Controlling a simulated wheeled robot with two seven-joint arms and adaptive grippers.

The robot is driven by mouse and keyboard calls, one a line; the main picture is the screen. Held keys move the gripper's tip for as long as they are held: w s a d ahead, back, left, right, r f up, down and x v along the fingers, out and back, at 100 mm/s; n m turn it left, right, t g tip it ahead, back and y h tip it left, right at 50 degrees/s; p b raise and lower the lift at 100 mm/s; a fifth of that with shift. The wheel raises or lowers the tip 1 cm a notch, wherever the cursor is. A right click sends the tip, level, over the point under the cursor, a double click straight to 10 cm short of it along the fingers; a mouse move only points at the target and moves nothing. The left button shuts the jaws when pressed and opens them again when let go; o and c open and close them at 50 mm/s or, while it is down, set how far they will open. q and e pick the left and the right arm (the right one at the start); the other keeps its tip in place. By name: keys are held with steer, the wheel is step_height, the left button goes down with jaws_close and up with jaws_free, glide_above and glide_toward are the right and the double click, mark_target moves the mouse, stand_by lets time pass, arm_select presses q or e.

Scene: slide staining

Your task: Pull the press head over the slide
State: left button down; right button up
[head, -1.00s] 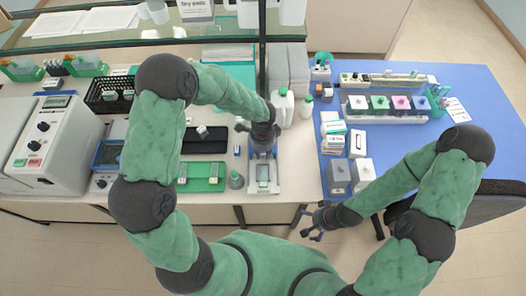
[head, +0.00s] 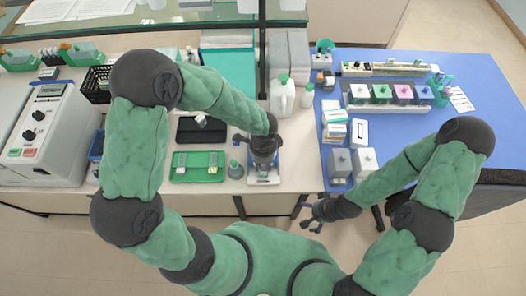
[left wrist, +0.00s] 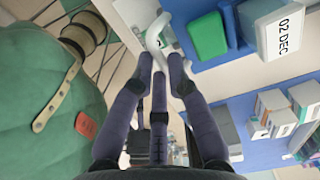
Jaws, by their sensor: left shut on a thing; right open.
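The press (head: 264,179) stands near the front edge of the light bench; its pale base shows just below my left gripper. My left gripper (head: 264,154) is over the press and hides most of it, including the press head and the slide. In the left wrist view, my left gripper's dark fingers (left wrist: 161,66) are closed together on a pale curved handle (left wrist: 154,38), which looks like part of the press. I cannot see the slide in either view. My right gripper (head: 312,214) is open and empty in front of the blue table's near left corner.
A green tray (head: 197,160) and a small flask (head: 236,170) sit left of the press. A white jug (head: 282,98) stands behind it. The blue table (head: 400,138) at the right holds boxes and a staining rack (head: 385,107).

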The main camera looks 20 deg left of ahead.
arm_select(q)
steer(key=shift+s+d, duration=0.1)
steer(key=shift+s, duration=0.2)
steer(key=c, duration=1.5)
jaws_free()
steer(key=shift+s, duration=0.1)
steer(key=shift+d, duration=0.1)
steer(key=shift+r, duration=0.25)
step_height(320, 180, up, 12)
steer(key=shift+f, duration=0.25)
